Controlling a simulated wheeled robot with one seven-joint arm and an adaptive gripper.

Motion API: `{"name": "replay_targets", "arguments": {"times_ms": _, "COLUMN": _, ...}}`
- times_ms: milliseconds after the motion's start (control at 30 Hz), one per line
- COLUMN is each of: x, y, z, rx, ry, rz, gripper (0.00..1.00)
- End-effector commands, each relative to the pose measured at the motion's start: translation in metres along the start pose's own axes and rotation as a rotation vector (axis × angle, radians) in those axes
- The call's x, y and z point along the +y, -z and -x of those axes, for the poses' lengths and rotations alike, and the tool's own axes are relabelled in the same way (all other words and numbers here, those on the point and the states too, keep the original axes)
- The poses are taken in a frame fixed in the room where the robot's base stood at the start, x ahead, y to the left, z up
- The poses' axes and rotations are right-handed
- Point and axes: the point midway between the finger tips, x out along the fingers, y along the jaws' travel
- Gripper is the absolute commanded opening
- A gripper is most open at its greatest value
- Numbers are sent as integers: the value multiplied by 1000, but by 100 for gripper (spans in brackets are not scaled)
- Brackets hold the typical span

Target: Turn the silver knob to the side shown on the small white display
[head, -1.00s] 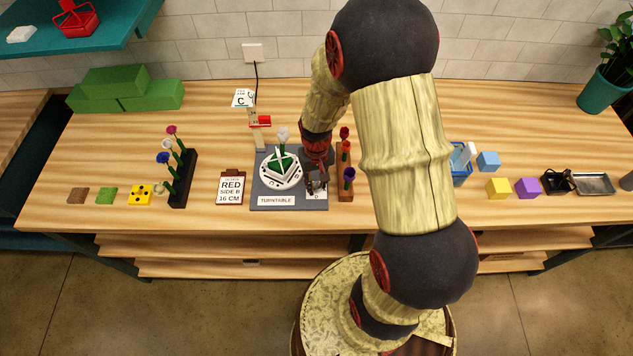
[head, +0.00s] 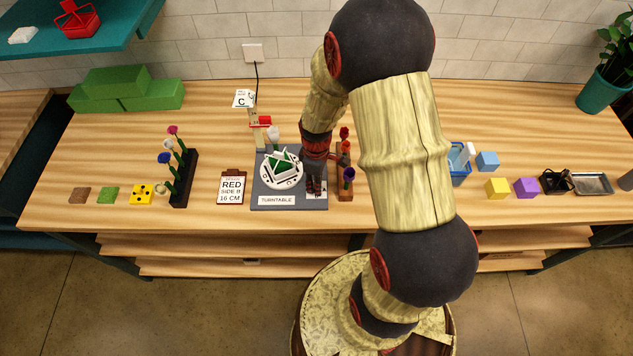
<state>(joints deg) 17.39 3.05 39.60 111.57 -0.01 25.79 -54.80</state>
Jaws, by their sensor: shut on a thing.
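The small white display (head: 242,98) stands at the back of the table and shows a large letter C. The grey turntable board (head: 262,188) carries a round white plate (head: 267,180) with a green and white holder (head: 282,162) on it. My gripper (head: 315,189) points down at the board's front right corner, shut at the knob's place. The silver knob is hidden by my fingers. A small white label (head: 317,196) beside my fingers is partly covered. The letters on the plate's rim are too small to read surely.
A rack of red and purple flowers (head: 346,178) stands close to the right of my gripper. A measuring post with a red slider (head: 264,120) stands behind the board. A clipboard (head: 231,187) reading RED, SIDE B, 16 CM lies left. A dark flower rack (head: 184,180) stands farther left.

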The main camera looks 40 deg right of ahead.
Motion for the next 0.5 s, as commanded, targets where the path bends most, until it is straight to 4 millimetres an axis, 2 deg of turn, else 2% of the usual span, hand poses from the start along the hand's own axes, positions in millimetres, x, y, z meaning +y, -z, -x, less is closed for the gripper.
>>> {"name": "replay_targets", "arguments": {"times_ms": 500, "x": 1, "y": 1, "z": 1, "rx": 1, "ry": -2, "rz": 488, "gripper": 0}}
